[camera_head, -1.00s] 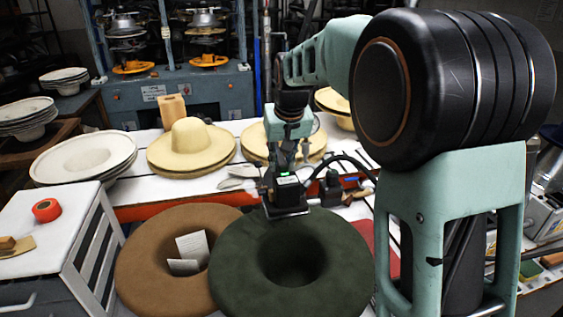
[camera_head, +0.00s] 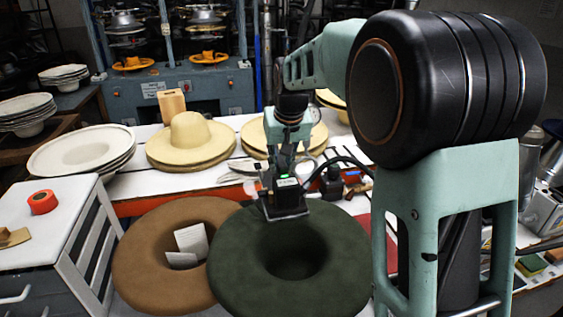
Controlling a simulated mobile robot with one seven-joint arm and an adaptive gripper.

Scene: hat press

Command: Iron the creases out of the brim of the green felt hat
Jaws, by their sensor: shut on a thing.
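The green felt hat (camera_head: 330,268) lies on the white table with its brim up and its hollow crown opening facing me. The sole appears to rest on the far brim. A dark cable curves from the iron to the right. The felt under the sole is hidden, and I cannot make out creases in the brim.
A brown hat (camera_head: 150,262) with white cards (camera_head: 190,240) touches the green hat's left side. A white drawer cabinet (camera_head: 60,220) stands at left. Straw hats (camera_head: 190,140) and white hat shapes (camera_head: 80,150) stand behind. A red cloth (camera_head: 364,232) lies at right, partly hidden by my arm.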

